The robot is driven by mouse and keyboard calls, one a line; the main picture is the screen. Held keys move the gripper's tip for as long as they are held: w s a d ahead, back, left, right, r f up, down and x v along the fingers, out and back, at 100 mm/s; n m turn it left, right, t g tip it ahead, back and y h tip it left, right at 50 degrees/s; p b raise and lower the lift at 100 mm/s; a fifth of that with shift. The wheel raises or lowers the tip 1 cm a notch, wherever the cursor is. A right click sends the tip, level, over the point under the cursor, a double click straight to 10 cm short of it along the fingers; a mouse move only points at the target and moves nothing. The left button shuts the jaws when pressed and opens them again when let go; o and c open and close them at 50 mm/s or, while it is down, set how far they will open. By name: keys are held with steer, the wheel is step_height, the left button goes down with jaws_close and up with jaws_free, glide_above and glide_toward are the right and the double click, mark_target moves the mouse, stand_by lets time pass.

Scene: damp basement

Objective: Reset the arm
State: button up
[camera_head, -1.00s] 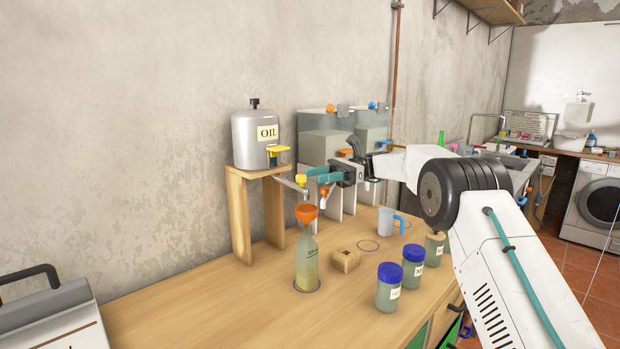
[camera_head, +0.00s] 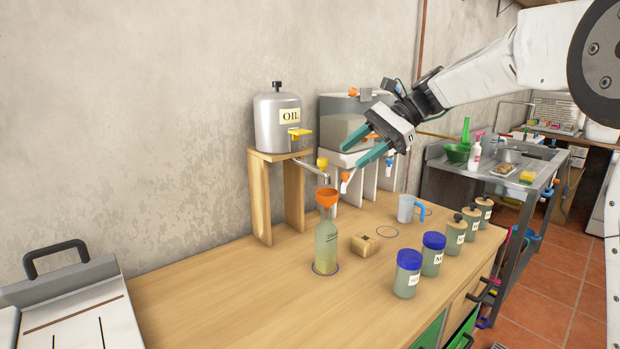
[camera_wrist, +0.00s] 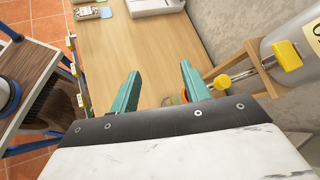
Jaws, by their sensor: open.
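My gripper (camera_head: 361,150) is open and empty, raised above the wooden counter (camera_head: 215,300). Its teal fingers point down and left, in front of the clear dispenser tanks. In the wrist view the two fingers (camera_wrist: 160,90) stand apart with the counter below them. The oil tank (camera_head: 276,122) stands on a wooden stand left of my gripper. A glass bottle (camera_head: 326,250) with an orange funnel (camera_head: 327,198) in its neck stands upright on a marked circle below the oil tap, apart from my gripper.
Two blue-lidded jars (camera_head: 408,275) and several wooden-lidded jars line the counter's right edge. A small wooden block (camera_head: 364,245) and a measuring cup (camera_head: 406,209) stand mid-counter. A grey handled appliance (camera_head: 65,290) is at left. A metal sink unit (camera_head: 490,180) stands behind right.

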steer(key=s+d+f+n+t+h, duration=0.1)
steer(key=s+d+f+n+h, duration=0.2)
steer(key=s, duration=0.9)
steer(key=s+d+f+n+t+h, duration=0.1)
steer(key=s+d+f+n+h, duration=0.3)
steer(key=s, duration=0.9)
steer(key=s+d+f+n+t+h, duration=0.1)
steer(key=s+d+f+n+h, duration=0.2)
steer(key=s+d+f, duration=0.4)
steer(key=s+d, duration=0.2)
steer(key=s, duration=0.4)
steer(key=shift+h, duration=0.3)
